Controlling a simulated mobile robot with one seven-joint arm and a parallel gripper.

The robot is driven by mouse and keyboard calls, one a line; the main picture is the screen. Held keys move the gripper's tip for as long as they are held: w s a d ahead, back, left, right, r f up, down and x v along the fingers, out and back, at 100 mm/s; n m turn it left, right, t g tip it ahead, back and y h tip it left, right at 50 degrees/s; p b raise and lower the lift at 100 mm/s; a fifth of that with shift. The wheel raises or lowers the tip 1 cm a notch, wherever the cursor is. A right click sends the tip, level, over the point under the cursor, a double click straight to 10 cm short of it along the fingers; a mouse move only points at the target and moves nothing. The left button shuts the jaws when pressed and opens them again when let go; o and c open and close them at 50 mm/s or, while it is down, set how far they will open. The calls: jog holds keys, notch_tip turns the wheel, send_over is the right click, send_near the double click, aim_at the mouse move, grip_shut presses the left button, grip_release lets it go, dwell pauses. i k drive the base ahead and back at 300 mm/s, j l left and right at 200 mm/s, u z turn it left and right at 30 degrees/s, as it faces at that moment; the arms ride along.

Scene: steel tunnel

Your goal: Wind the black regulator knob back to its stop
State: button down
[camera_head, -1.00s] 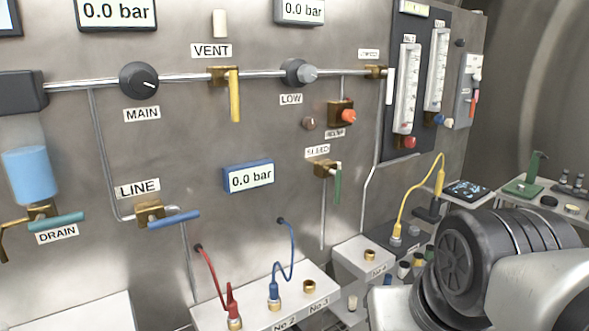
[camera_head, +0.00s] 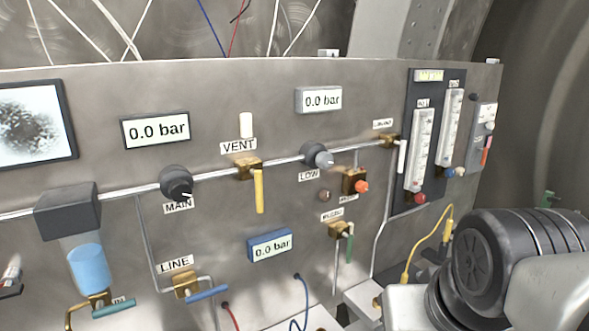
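The black regulator knob (camera_head: 176,182) sits on the steel pipe above the MAIN label (camera_head: 178,207), left of the VENT valve. A pale index line on its face points roughly right. A second, grey-capped knob (camera_head: 317,156) sits above the LOW label. The display (camera_head: 156,130) above the black knob reads 0.0 bar. My arm shows at the lower right, well apart from the black knob. My gripper is out of the picture.
The VENT valve's yellow lever (camera_head: 259,190) hangs down right of the knob. The filter with blue liquid (camera_head: 84,265) is at the left. The LINE valve's blue lever (camera_head: 207,293) and a blue-framed display (camera_head: 270,246) are below.

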aim_at(180, 191)
jog(key=j+u, duration=0.1)
jog(key=u, duration=0.3)
jog(key=j+u, duration=0.1)
jog(key=u, duration=0.25)
jog(key=j+u, duration=0.1)
jog(key=u, duration=0.3)
jog(key=k+j+z, duration=0.3)
